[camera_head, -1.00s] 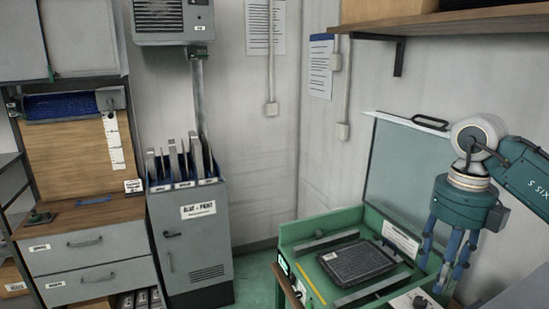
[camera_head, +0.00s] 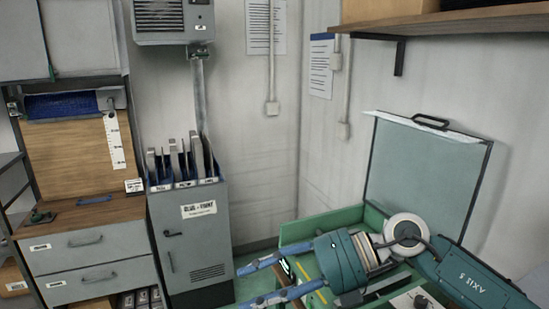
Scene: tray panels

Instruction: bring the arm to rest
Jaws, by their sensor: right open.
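My right gripper (camera_head: 262,279) is open and empty. Its blue fingers point left, in front of the green machine and partly over the floor. The arm comes in from the lower right, and the teal gripper body lies across the machine. It hides the dark tray panel that lay on the bed. My left gripper is not in view.
The green machine (camera_head: 296,232) stands at the lower right with its lid (camera_head: 425,175) raised. A wooden shelf (camera_head: 455,22) juts from the wall above. The grey cabinet (camera_head: 192,240) with upright panels (camera_head: 180,160) stands at left, beside a drawer unit (camera_head: 90,262). Some green floor is free between.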

